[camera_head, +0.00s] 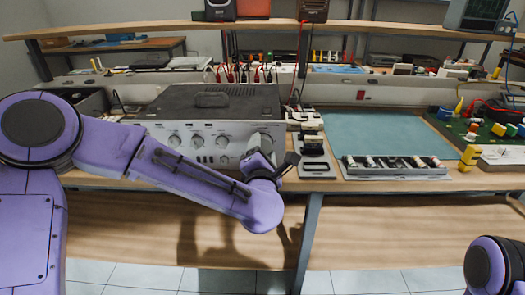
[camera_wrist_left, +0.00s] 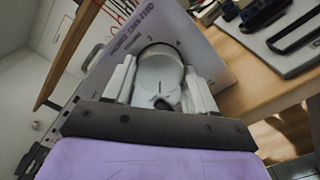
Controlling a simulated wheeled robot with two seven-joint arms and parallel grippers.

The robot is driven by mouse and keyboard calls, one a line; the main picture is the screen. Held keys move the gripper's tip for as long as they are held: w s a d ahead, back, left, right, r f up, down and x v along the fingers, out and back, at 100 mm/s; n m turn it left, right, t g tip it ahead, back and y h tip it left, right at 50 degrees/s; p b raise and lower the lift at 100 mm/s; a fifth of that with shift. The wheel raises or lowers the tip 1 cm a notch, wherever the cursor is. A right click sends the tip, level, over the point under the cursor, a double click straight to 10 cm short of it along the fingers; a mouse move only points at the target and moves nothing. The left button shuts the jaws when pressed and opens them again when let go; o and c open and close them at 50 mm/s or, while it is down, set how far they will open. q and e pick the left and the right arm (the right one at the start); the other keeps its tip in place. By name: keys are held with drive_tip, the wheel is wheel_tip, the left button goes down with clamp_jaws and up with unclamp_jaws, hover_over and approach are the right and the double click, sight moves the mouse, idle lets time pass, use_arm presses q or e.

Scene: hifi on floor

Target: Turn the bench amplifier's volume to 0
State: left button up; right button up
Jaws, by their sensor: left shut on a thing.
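The bench amplifier (camera_head: 222,100) is a grey box with a dark vented top, on the workbench left of centre. Its front panel has a row of round knobs (camera_head: 197,141). My left gripper (camera_head: 262,150) is at the right end of that panel. In the left wrist view the large pale volume knob (camera_wrist_left: 158,75) sits between my two white fingers, which are shut on it. Small markings show on the panel around it, too blurred to read surely. A short dark line shows on its face. My right gripper is out of view; only part of my right arm shows at lower right.
Right of the amplifier lie a grey plate with dark parts (camera_head: 315,160), a teal mat (camera_head: 370,136) and a tray of small parts (camera_head: 395,168). A green board (camera_head: 480,128) is at far right. A shelf (camera_head: 340,34) runs above the workbench (camera_head: 130,180).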

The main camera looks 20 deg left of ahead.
use_arm(q)
drive_tip(key=o, duration=1.1)
drive_tip(key=shift+c, duration=0.2)
drive_tip(key=shift+s, duration=0.1)
drive_tip(key=b+v, duration=0.1)
drive_tip(key=v, duration=0.9)
drive_tip(key=shift+s, duration=0.2)
drive_tip(key=shift+d, duration=0.1)
